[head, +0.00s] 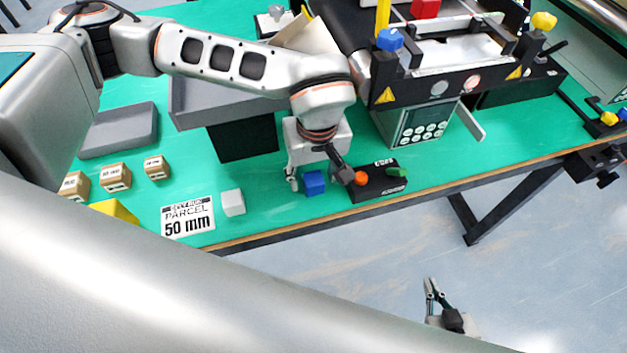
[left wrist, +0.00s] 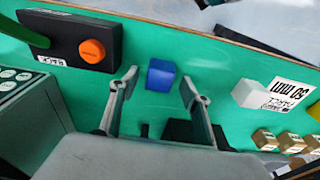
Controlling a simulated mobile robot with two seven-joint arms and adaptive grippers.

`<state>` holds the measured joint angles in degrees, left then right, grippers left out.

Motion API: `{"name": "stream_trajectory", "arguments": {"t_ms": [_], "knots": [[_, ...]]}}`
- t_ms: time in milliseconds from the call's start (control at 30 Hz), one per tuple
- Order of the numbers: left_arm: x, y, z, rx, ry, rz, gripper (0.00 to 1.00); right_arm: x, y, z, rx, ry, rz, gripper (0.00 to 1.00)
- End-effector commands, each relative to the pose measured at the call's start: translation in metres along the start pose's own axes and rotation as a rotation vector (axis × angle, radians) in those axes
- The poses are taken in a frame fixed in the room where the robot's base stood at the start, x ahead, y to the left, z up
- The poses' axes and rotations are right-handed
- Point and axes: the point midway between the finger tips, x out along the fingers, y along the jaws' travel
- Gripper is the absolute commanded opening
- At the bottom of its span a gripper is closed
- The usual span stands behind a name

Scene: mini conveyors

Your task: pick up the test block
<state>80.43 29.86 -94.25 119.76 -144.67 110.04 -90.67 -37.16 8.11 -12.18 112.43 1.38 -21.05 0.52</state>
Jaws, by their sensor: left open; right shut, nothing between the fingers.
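A blue block (head: 314,183) sits on the green table near its front edge. In the left wrist view the blue block (left wrist: 160,75) shows in the gap between the fingertips, with green on both sides. My left gripper (head: 318,178) is open, pointing down over it; whether it touches the block cannot be told. A white block (head: 232,203) sits to the left, beside a 50 mm parcel label, and also shows in the left wrist view (left wrist: 251,94). Which block is the test block is not marked. My right gripper (head: 431,290) is shut and empty, low over the floor.
A black control box (head: 379,191) with an orange button and a green switch stands close right of the left gripper. A grey tray (head: 190,113) and the conveyor machine (head: 425,125) stand behind. Several small cardboard boxes (head: 115,177) stand left. The table edge is close in front.

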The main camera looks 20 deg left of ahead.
Motion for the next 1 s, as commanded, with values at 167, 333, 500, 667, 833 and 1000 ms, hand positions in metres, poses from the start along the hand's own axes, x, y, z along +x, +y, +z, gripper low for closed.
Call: {"name": "stream_trajectory", "arguments": {"t_ms": [167, 333, 500, 667, 833, 1000], "knots": [[0.017, 0.000, 0.001, 0.000, -0.002, 0.000, 0.47, 0.000, 0.000, 0.002, 0.000, -0.002, 0.000, 0.00], [0.018, 0.001, 0.001, 0.000, 0.000, 0.001, 0.47, 0.001, 0.000, 0.002, 0.000, -0.004, 0.000, 0.00], [0.018, 0.001, 0.001, 0.000, -0.001, 0.001, 0.24, 0.001, 0.000, 0.002, 0.001, -0.003, 0.000, 0.00], [0.018, 0.000, 0.001, 0.000, -0.001, 0.000, 0.05, 0.001, 0.000, 0.002, 0.002, -0.003, 0.000, 0.00], [0.018, 0.000, 0.001, 0.000, -0.001, 0.000, 0.05, 0.001, -0.001, 0.001, 0.002, -0.002, 0.000, 0.00], [0.014, 0.001, 0.000, 0.000, 0.000, 0.001, 0.05, 0.000, 0.000, 0.000, 0.003, 0.001, 0.001, 0.00]]}}
